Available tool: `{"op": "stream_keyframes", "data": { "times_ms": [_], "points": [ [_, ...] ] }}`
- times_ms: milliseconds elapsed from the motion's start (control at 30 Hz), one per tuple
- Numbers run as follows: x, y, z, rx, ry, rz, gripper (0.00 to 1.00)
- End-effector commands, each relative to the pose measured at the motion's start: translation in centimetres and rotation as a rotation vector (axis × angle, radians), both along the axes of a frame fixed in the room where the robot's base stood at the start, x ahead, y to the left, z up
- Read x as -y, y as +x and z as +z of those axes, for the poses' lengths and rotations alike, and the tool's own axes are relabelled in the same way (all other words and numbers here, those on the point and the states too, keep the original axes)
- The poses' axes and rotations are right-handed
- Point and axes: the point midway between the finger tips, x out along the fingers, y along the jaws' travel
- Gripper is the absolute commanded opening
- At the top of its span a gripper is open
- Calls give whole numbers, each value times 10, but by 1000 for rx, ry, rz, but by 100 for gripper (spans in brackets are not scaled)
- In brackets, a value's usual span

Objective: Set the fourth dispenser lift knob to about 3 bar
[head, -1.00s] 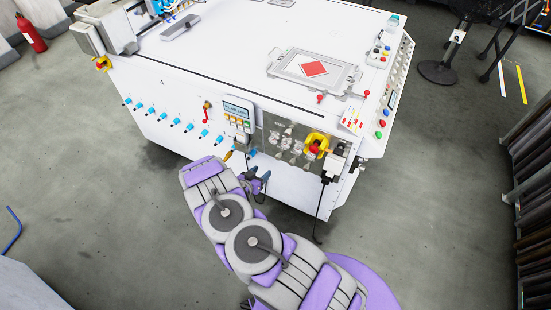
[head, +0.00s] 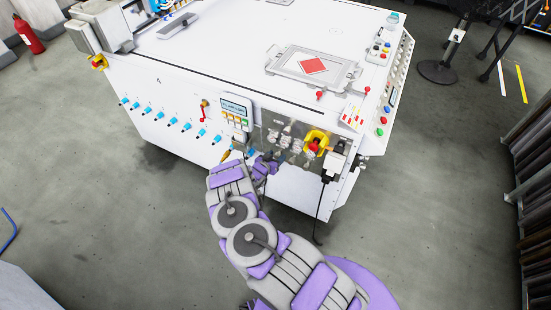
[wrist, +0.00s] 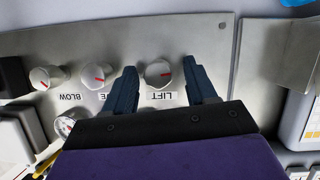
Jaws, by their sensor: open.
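The LIFT knob (wrist: 157,76) is a round silver knob with a red pointer mark, on a metal panel. In the wrist view its label looks upside down. My gripper (wrist: 160,68) is open, with one dark blue finger on each side of the knob. I cannot tell if the fingers touch it. In the head view my gripper (head: 264,164) is at the lower left of the knob panel (head: 290,141), on the front of the white machine. The knob's bar scale cannot be read.
Two other knobs sit left in the wrist view, one labelled BLOW (wrist: 47,78) and one with a partly hidden label (wrist: 96,76). A gauge (wrist: 65,125) is partly covered.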

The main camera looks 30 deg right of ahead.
Motion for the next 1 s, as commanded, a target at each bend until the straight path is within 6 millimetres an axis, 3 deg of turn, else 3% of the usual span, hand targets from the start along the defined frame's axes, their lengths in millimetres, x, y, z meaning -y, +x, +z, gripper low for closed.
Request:
{"op": "stream_keyframes", "data": {
  "times_ms": [267,833,1000],
  "points": [
    [0,0,0,-1,1,0,55],
    [0,1,-1,-2,1,1,1],
    [0,1,0,4,6,2,0]
  ]
}}
